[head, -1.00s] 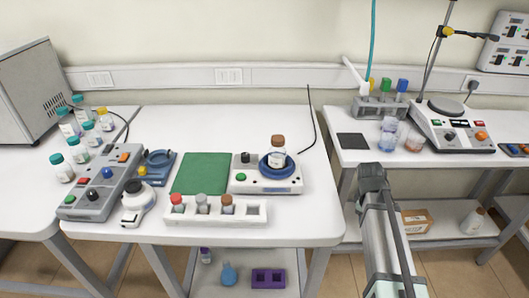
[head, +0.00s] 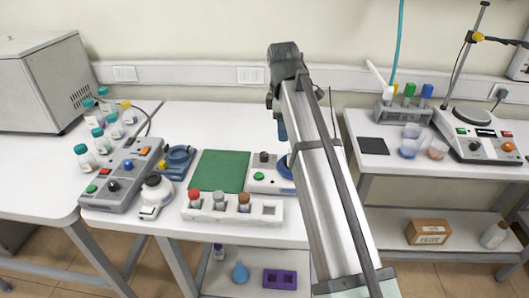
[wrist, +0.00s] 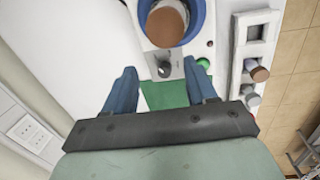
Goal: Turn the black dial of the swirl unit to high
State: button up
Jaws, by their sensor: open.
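The swirl unit (head: 257,187) is a white box with a blue round platform, a green button and a black dial (head: 264,157). My arm hides its right part in the head view. In the wrist view the black dial (wrist: 164,68) shows with a pale pointer mark, between the fingertips in the picture. My gripper (wrist: 160,70) is open and empty, its blue fingers on either side of the dial in the picture and apparently above it. In the head view my gripper (head: 282,130) hangs beside the dial, to its right. The exact height gap cannot be told.
A bottle with a brown cap (wrist: 167,22) stands on the blue platform (wrist: 197,15). A green mat (head: 219,170) lies left of the unit. A white rack (head: 231,209) with capped vials stands in front. A grey control box (head: 122,175) is further left.

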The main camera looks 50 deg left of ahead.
notch_tip(320, 180, up, 2)
send_over(264, 153)
jog(key=d, duration=0.1)
jog(key=g, duration=0.1)
jog(key=f, duration=1.3)
jog(key=shift+a+f, duration=0.3)
jog(key=shift+a, duration=0.05)
jog(key=c, duration=1.1)
